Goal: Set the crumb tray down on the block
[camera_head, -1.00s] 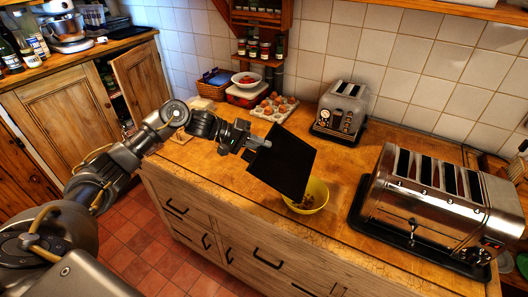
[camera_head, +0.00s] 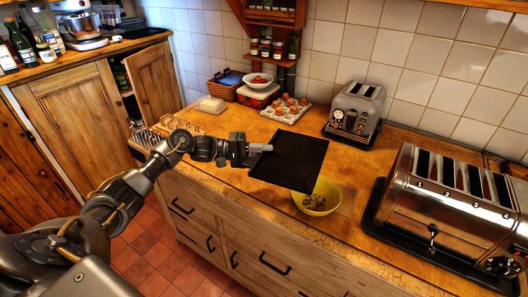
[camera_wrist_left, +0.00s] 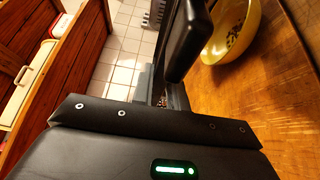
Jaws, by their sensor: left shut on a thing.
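The crumb tray (camera_head: 290,162) is a flat black plate, held nearly level in the head view. My left gripper (camera_head: 259,149) is shut on its left edge and holds it above the worktop. The tray's right front corner overlaps the yellow bowl (camera_head: 325,203) in the picture. Dark crumbs (camera_head: 314,202) lie in the bowl, which also shows in the left wrist view (camera_wrist_left: 212,52). I cannot pick out a separate block; the wooden worktop (camera_head: 360,160) is a broad, worn surface. My right gripper is out of view.
A large chrome toaster (camera_head: 405,205) stands on the right, and a smaller toaster (camera_head: 355,113) at the back. An egg tray (camera_head: 286,108), a red box with a white bowl (camera_head: 258,80) and a pale dish (camera_head: 212,104) stand along the back left.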

